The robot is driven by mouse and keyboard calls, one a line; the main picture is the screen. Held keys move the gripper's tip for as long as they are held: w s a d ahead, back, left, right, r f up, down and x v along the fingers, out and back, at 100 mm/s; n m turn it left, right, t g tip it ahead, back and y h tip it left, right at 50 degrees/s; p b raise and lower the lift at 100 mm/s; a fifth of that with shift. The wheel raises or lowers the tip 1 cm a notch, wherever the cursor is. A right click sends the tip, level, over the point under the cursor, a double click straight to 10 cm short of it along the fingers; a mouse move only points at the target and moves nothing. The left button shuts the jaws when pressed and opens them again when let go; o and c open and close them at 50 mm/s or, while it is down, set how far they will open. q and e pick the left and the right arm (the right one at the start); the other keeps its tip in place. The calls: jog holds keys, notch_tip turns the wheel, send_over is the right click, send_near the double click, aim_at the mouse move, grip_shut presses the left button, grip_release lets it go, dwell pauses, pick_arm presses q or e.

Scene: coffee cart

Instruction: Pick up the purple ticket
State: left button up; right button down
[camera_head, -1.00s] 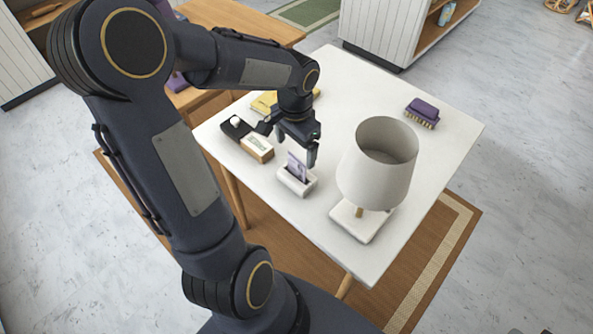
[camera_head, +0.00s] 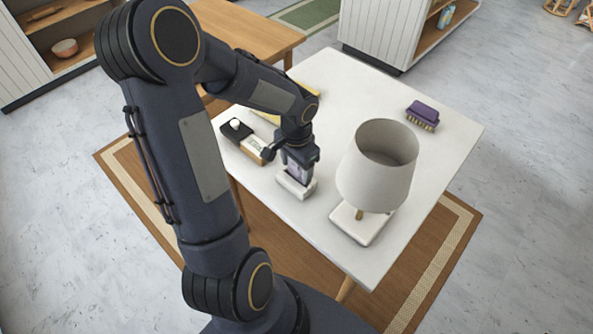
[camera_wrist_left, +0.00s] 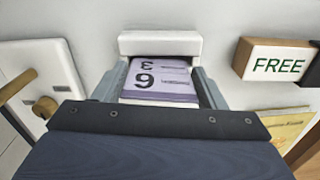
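My left gripper (camera_head: 299,168) is down over the ticket, just above the holder. In the wrist view its open fingers (camera_wrist_left: 160,88) stand on either side of the ticket, close to its side edges; I cannot tell if they touch it. My right gripper is not in view.
A lamp (camera_head: 377,165) stands right of the holder. A yellow booklet (camera_wrist_left: 288,126) lies behind.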

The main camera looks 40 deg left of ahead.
pick_arm(q)
jog(key=c, duration=0.5)
notch_tip(320, 180, up, 10)
jog(key=shift+f+p, duration=0.2)
jog(key=shift+p, duration=0.3)
jog(key=shift+r+p, duration=0.4)
jog(key=shift+r, duration=0.3)
jog(key=shift+r+p, duration=1.7)
jog(key=shift+r, duration=0.3)
